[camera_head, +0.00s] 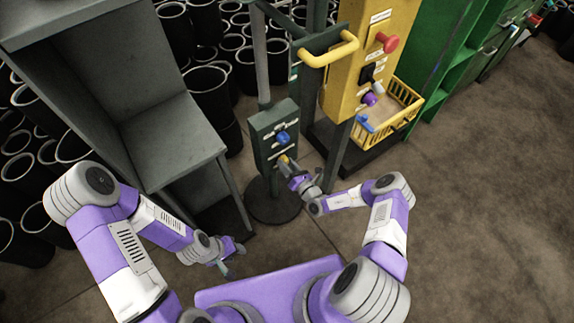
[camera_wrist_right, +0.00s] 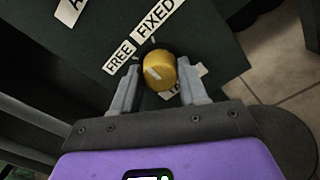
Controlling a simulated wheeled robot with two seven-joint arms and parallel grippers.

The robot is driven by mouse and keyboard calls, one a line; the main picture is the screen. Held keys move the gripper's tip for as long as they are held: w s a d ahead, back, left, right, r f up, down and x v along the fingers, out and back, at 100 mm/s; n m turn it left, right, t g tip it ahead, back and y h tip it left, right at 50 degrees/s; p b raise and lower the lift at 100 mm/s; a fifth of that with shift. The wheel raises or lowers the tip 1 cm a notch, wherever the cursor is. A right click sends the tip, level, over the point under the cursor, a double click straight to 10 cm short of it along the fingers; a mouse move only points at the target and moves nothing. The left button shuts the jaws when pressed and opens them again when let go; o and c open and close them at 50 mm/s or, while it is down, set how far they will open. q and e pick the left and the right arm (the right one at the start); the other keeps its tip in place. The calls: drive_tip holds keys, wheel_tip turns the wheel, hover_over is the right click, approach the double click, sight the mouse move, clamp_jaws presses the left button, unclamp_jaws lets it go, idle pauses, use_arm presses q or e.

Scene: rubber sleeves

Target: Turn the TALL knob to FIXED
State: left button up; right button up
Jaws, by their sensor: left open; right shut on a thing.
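The yellow knob (camera_wrist_right: 160,71) sits on the dark green panel (camera_wrist_right: 215,40) in the right wrist view, with a pale pointer mark on its left part, on the side towards FREE. The FREE label (camera_wrist_right: 118,58) is up and left of it; the FIXED label (camera_wrist_right: 155,18) is above. A label below, starting "TA", is partly hidden by a finger. My right gripper (camera_wrist_right: 158,90) is shut on this knob, one finger on each side. In the head view the yellow knob (camera_head: 284,158) is below a blue knob (camera_head: 283,138). My left gripper (camera_head: 234,256) is open and empty, low and left of the panel.
A grey shelf unit (camera_head: 165,130) stands left of the panel. A yellow control post (camera_head: 365,50) with a red button (camera_head: 388,43) and a yellow basket (camera_head: 405,105) stand behind to the right. Black sleeves (camera_head: 205,90) crowd the back left. The floor at right is clear.

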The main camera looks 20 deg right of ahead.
drive_tip(key=m, duration=0.5)
drive_tip(key=shift+s+f, duration=0.1)
idle(0.5)
drive_tip(key=o, duration=1)
drive_tip(key=shift+o, duration=0.2)
drive_tip(key=p+v, duration=0.2)
drive_tip(key=v, duration=0.5)
drive_tip(key=shift+s, duration=0.25)
